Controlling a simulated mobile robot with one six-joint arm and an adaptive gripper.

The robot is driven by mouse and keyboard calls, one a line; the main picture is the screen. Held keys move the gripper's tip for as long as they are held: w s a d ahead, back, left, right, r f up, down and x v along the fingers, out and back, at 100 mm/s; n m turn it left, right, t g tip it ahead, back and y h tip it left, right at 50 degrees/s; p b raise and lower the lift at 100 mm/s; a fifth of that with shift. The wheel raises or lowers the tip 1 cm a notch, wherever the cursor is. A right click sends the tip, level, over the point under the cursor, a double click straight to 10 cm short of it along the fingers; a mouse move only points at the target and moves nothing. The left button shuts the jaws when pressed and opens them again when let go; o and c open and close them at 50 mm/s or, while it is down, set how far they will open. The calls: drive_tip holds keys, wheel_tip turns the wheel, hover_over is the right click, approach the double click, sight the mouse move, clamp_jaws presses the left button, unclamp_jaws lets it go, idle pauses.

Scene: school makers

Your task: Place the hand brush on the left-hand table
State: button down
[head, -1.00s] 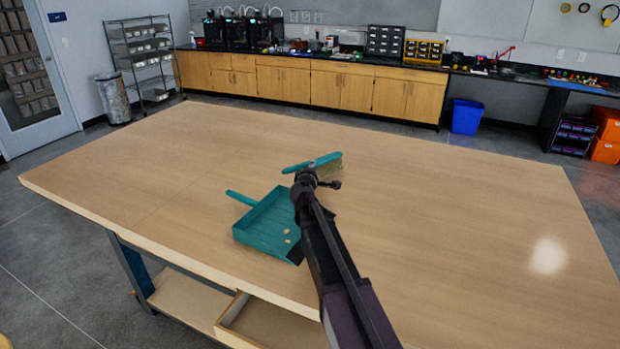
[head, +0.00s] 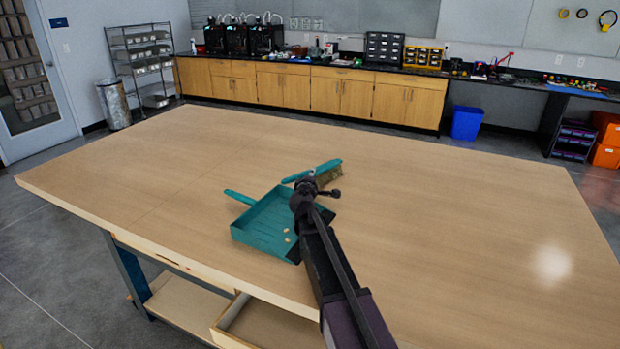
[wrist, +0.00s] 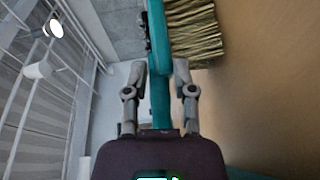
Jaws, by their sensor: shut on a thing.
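The hand brush has a teal handle and tan bristles. In the head view the brush (head: 328,167) is over the big wooden table (head: 450,220), just beyond my gripper (head: 313,183). In the wrist view my gripper (wrist: 160,68) is shut on the teal handle of the brush (wrist: 159,40), with the bristles at the upper right beside the wooden surface. I cannot tell whether the brush touches the table. A teal dustpan (head: 262,228) with a few small pale bits lies on the table, left of my gripper. My arm hides its right edge.
The table top is clear to the left, right and back. An open drawer (head: 265,326) sticks out under its front edge. Cabinets (head: 340,93) with printers stand along the back wall. A blue bin (head: 467,121) and a wire shelf rack (head: 146,65) stand on the floor.

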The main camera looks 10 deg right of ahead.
drive_tip(key=shift+s+f+b, duration=0.3)
drive_tip(key=shift+f+b, duration=0.05)
drive_tip(key=shift+b, duration=0.1)
drive_tip(key=c, duration=0.7)
unclamp_jaws()
drive_tip(key=shift+f, duration=0.1)
drive_tip(key=shift+s, duration=0.1)
drive_tip(key=shift+w+r+p, duration=0.3)
drive_tip(key=shift+r+p, duration=0.2)
drive_tip(key=shift+p, duration=0.1)
drive_tip(key=p+v, duration=0.1)
drive_tip(key=v, duration=1.1)
drive_tip(key=shift+w, duration=0.1)
